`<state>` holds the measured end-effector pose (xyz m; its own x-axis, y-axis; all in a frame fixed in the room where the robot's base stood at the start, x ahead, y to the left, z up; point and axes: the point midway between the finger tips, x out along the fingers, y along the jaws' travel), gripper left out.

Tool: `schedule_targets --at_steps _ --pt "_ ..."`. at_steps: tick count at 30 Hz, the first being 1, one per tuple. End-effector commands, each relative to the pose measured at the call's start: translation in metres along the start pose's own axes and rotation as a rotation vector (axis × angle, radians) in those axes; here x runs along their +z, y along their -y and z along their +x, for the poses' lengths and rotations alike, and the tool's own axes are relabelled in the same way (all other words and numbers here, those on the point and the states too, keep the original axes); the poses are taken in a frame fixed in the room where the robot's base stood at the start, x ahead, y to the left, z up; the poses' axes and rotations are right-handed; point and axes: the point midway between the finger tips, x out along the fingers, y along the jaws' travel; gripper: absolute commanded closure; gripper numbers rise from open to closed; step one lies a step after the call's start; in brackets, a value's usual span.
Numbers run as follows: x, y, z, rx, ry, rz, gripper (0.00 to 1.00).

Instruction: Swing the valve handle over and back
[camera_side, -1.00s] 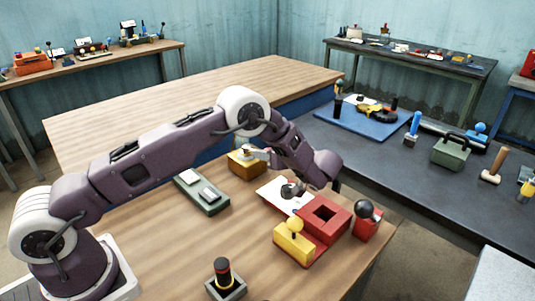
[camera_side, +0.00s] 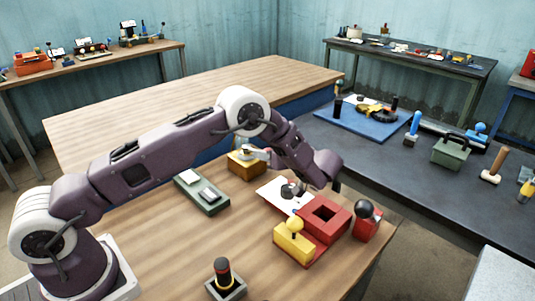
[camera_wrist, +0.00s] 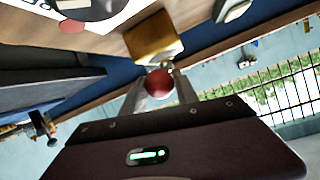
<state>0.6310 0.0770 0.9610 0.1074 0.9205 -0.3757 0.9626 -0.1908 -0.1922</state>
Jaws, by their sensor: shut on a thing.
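A yellow-brown block (camera_side: 246,165) stands on the wooden bench behind my forearm, with a pale metal piece (camera_side: 256,152) on top. The block also shows in the wrist view (camera_wrist: 152,38). In the wrist view my gripper (camera_wrist: 157,92) is shut on a red ball knob (camera_wrist: 159,84), which sits between the two pale fingers close to the block. The knob appears to be the end of the valve handle. The handle's stem is mostly hidden by the knob and fingers. In the side view my forearm and wrist hide the knob and most of the gripper.
A dark green base with pale blocks (camera_side: 213,205) lies left of the yellow-brown block. To the right are white paper (camera_side: 268,191), a red box with a square opening (camera_side: 340,231), and a yellow block with a ball knob (camera_side: 283,246). A black-handled piece (camera_side: 223,273) stands near the front.

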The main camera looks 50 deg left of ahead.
Motion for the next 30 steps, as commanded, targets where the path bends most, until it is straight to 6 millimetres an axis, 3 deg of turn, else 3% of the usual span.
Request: schedule_targets --at_steps 11,30 --pt "0.000 0.007 -0.002 0.065 -0.016 0.028 1.00" --pt "0.007 0.059 0.011 0.564 -0.120 0.237 1.00"
